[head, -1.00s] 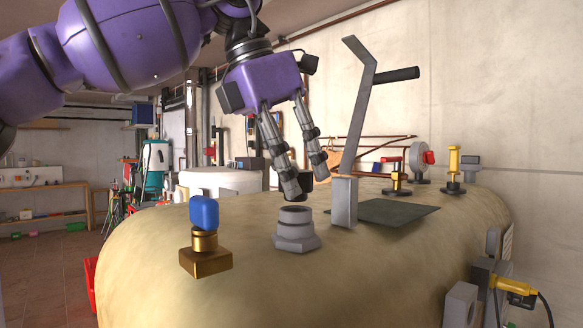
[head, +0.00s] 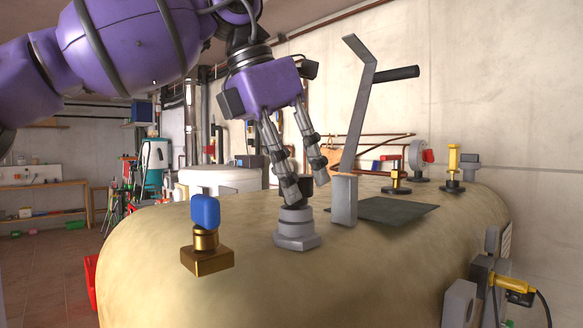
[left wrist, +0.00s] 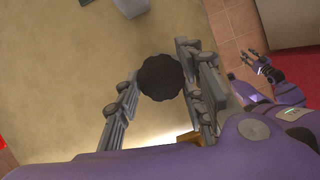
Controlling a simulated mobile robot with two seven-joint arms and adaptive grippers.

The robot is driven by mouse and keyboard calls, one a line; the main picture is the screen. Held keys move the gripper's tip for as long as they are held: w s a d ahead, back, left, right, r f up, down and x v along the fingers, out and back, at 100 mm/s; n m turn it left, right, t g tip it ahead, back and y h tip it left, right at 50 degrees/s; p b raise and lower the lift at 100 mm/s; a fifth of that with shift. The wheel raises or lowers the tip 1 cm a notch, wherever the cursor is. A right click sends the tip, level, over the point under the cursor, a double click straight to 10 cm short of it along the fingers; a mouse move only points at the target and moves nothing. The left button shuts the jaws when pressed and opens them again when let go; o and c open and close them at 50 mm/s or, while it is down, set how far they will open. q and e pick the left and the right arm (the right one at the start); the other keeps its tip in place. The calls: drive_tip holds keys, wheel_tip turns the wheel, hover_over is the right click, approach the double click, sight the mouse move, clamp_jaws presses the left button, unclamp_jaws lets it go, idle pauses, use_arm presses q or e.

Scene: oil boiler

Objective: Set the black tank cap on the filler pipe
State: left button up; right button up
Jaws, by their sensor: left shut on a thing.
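The black tank cap (head: 307,184) is held between the fingertips of my left gripper (head: 304,184), which is shut on it. In the left wrist view the cap (left wrist: 160,77) shows as a dark scalloped disc that hides the pipe beneath. The grey filler pipe (head: 296,231) with its hexagonal base stands upright on the beige tank. The cap is right at the pipe's top; the near finger covers part of the join, so I cannot tell whether it is seated. My right gripper (left wrist: 248,59) is small in the left wrist view, its fingers apart and apparently empty.
A tall grey bent lever (head: 346,190) stands close right of the pipe, beside a dark flat plate (head: 382,211). A brass valve with a blue knob (head: 205,212) stands left. Gauges and yellow-handled fittings (head: 453,170) are farther back. The tank top (head: 150,240) is otherwise mostly clear.

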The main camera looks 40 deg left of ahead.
use_arm(q)
drive_tip(key=shift+f, duration=0.25)
drive_tip(key=shift+f, duration=0.5)
drive_tip(key=o, duration=1.2)
drive_tip(key=v, duration=1.2)
